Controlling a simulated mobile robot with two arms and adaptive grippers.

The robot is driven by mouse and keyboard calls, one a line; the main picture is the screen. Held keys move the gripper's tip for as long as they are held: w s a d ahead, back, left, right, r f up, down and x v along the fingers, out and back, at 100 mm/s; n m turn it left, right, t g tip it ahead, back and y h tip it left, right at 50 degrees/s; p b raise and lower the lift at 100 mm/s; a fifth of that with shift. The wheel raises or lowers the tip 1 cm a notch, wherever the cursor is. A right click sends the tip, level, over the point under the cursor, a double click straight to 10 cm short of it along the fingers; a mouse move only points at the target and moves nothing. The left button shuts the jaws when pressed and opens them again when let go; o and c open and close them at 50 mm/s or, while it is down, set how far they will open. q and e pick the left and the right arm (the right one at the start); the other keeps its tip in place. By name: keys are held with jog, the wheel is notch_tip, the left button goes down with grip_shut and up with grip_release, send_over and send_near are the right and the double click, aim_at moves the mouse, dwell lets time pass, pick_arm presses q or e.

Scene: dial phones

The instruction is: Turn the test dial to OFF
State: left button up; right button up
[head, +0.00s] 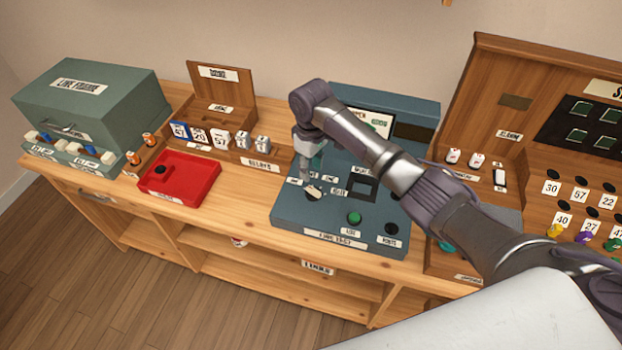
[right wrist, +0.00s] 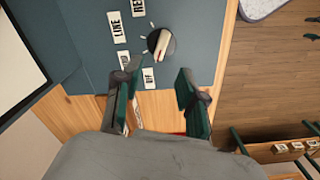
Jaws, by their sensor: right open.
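The test dial (head: 313,192) is a round dark knob with a cream handle at the left of the blue-grey test set (head: 290,222). In the right wrist view the dial (right wrist: 161,42) has a reddish mark by its handle, which lies nearly upright in the picture. Labels surround it: LINE (right wrist: 117,27), a partly cut-off one at the top, a small one, and one that seems to read OFF (right wrist: 149,79). I cannot tell exactly which label the handle points at. My right gripper (right wrist: 157,84) is open and empty, just short of the dial and apart from it. My left gripper is out of view.
A red tray (head: 195,178) and a wooden relay box (head: 250,142) stand left of the test set. A green button (head: 354,217) and a square opening lie right of the dial. A wooden switchboard (head: 500,100) stands at the right. My right arm covers part of the test set.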

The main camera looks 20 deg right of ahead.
notch_tip(320, 180, up, 4)
jog(key=shift+r, duration=0.1)
dwell(0.5)
